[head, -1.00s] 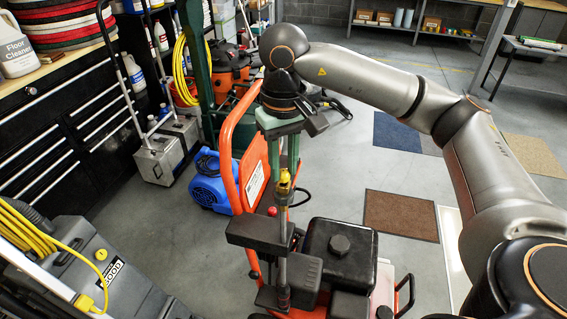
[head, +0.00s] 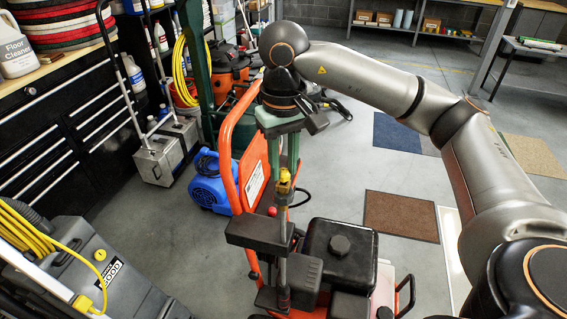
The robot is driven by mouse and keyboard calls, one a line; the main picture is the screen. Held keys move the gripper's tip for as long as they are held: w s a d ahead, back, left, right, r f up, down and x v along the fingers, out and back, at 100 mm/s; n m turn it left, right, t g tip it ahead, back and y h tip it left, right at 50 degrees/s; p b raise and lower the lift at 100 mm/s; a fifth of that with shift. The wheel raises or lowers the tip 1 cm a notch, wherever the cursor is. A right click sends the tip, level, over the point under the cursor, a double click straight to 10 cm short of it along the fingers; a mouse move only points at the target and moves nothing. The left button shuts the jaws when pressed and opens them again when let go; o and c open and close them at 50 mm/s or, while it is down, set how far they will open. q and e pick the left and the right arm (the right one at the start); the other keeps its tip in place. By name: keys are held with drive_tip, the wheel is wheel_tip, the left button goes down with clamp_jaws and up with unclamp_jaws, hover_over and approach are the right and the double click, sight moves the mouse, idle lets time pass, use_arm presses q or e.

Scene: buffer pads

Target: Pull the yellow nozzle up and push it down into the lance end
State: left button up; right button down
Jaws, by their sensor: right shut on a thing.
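The yellow nozzle (head: 284,183) is small and sits at the top of the upright metal lance (head: 283,218) on the orange pressure washer (head: 227,158). My right gripper (head: 284,170) points straight down from above, with its green fingers on either side of the nozzle. It is shut on the yellow nozzle, whose upper part is between the fingertips. From this view I cannot tell whether the nozzle is seated in the lance end or just above it. My left gripper is not in view.
A black engine block (head: 340,252) and a dark holder (head: 258,236) are close to the lance. A blue blower (head: 208,182) stands left of the washer. A grey machine (head: 95,270) with a yellow cord is at lower left. The floor to the right is open, with mats.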

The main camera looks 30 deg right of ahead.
sight(283, 170)
drive_tip(key=shift+f+b, duration=0.45)
drive_tip(key=shift+f, duration=0.1)
drive_tip(key=c, duration=0.6)
unclamp_jaws()
drive_tip(key=shift+r, duration=0.55)
wheel_tip(283, 170, up, 12)
drive_tip(key=p, duration=0.3)
drive_tip(key=shift+f, duration=0.25)
